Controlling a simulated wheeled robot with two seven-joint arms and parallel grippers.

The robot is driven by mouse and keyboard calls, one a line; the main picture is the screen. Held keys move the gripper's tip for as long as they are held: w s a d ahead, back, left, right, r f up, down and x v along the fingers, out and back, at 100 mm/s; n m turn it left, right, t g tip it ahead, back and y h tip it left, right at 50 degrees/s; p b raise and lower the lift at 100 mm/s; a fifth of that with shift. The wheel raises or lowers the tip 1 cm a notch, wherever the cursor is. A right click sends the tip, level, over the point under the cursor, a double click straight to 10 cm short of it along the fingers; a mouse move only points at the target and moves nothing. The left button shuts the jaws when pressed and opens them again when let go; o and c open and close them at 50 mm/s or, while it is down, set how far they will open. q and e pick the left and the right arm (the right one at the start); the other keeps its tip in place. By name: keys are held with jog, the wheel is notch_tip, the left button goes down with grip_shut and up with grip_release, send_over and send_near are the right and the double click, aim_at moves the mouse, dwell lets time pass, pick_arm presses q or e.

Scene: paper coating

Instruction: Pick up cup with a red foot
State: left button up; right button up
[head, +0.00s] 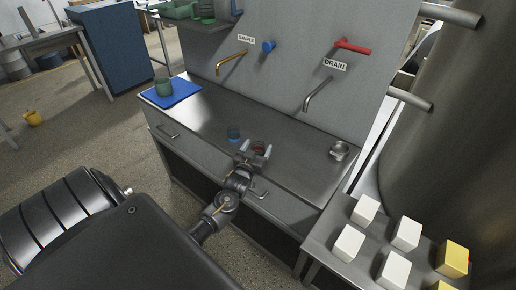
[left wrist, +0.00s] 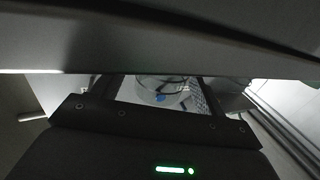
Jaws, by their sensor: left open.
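A small cup with a red foot (head: 259,147) stands on the steel counter, partly hidden by my left gripper. My left gripper (head: 256,152) is open, with its two fingers on either side of the red-footed cup in the head view. Whether the fingers touch it cannot be told. In the left wrist view, a clear round shape that looks like a cup (left wrist: 160,88) shows between the fingers, with a blue spot in it; its foot is not clear there. A similar small cup with a blue foot (head: 233,133) stands behind and to the left. My right gripper is not in view.
A steel cup (head: 339,151) stands on the counter (head: 296,160) to the right. A green mug (head: 162,86) stands on a blue mat (head: 183,91) at the left end. Sample (head: 232,57) and drain (head: 316,91) spouts project above. A side table with white and yellow blocks (head: 406,233) is at right.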

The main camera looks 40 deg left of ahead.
pick_arm(q)
jog(key=shift+w+a, duration=0.2)
jog(key=shift+w, duration=0.3)
jog(key=c, duration=1.1)
jog(key=shift+r, duration=0.55)
jog(key=s+r+b, duration=0.2)
jog(key=s+r, duration=1)
jog(key=s, duration=0.2)
jog(key=shift+d, duration=0.15)
